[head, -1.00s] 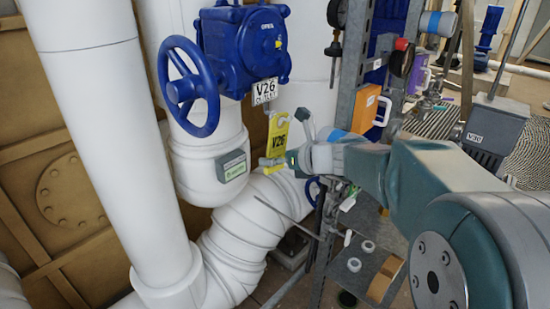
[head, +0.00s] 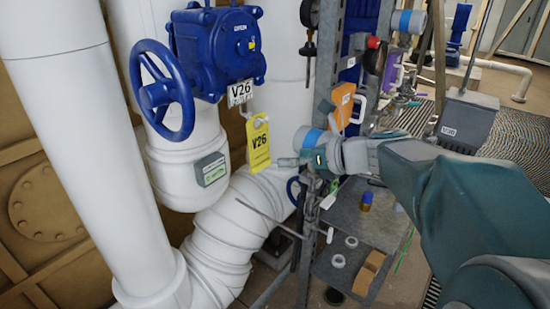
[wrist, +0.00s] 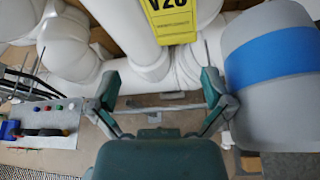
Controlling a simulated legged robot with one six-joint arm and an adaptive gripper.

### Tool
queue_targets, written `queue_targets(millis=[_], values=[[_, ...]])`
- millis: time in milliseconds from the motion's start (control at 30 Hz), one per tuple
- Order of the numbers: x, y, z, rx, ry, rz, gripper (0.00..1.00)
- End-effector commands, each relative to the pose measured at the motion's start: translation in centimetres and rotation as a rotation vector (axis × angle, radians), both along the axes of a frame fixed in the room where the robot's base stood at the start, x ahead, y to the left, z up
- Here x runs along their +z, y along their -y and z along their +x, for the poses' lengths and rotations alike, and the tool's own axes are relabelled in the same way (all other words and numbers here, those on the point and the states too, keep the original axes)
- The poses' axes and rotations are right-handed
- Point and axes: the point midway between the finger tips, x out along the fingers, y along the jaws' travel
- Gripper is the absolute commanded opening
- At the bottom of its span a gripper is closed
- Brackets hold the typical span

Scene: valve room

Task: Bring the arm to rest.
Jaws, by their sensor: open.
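My gripper (head: 290,162) is open, with nothing between its fingers. In the wrist view its two fingers (wrist: 162,88) stand wide apart. In the head view it is just right of the yellow V26 tag (head: 259,146), with a small gap seeming to part them. The tag hangs below the blue valve (head: 216,50) with its handwheel. Its lower part shows in the wrist view (wrist: 172,22), beyond the fingers. My arm reaches in from the right and hides part of the rack.
A grey cylinder with a blue band (wrist: 275,78) is close on the gripper's right in the wrist view. The metal rack (head: 325,85) carries an orange box (head: 342,104). Thick white pipes (head: 75,120) fill the left. A shelf (head: 365,212) holds small parts.

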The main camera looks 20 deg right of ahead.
Motion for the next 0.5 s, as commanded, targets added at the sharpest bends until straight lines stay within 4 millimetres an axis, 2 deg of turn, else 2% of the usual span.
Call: queue_targets(millis=[133, 267, 367, 500], values=[[0.3, 0.5, -0.6, -0.001, -0.001, -0.001, 1.00], [0.2, 0.3, -0.9, 0.013, 0.004, -0.020, 1.00], [-0.4, -1.1, -2.1, 0.084, 0.034, -0.133, 1.00], [-2.4, -4.0, -6.0, 0.325, 0.144, -0.484, 1.00]])
